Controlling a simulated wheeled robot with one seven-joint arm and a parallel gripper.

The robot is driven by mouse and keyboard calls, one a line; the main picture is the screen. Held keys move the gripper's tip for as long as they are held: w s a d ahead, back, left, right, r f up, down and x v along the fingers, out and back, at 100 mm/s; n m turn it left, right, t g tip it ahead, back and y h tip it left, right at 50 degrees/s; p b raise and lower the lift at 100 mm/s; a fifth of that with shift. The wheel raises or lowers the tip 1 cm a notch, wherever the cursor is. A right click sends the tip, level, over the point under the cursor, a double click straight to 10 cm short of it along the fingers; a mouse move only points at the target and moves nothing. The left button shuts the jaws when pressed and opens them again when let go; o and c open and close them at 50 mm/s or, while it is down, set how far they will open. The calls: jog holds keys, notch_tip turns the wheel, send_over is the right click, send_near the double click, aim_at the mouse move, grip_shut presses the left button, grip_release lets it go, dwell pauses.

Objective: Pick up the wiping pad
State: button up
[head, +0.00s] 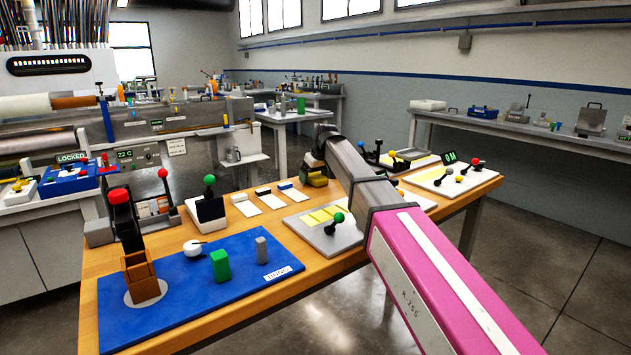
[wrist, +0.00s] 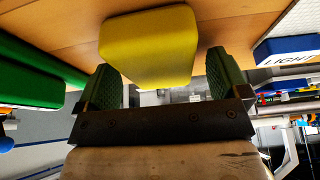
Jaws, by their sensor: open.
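A yellow block with rounded edges, which looks like the wiping pad (wrist: 148,45), lies on the wooden table in the wrist view. My gripper (wrist: 162,68) is open. Its two green textured fingers stand on either side of the pad's near part, and gaps show between them and its sides. In the head view my gripper (head: 318,160) is low at the table's far side. The pad shows there as a small yellow patch (head: 317,180) just below it, partly hidden by the gripper and arm.
A long green object (wrist: 35,75) lies left of the fingers in the wrist view, and a blue-and-white labelled block (wrist: 287,48) is at the right. In the head view, white cards (head: 270,201) and a grey lever board (head: 322,243) are close by. A blue mat (head: 200,315) covers the front left.

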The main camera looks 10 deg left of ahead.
jog(key=c, duration=1)
jog(key=shift+r, duration=0.15)
jog(key=shift+r, duration=0.5)
jog(key=r, duration=0.2)
jog(key=a+r, duration=0.1)
jog(key=shift+w+r, duration=0.2)
jog(key=shift+w, duration=0.1)
jog(key=w+a+r, duration=0.2)
jog(key=a+r, duration=0.4)
jog(key=a, duration=0.4)
jog(key=shift+w+a+r, duration=0.15)
jog(key=shift+w, duration=0.25)
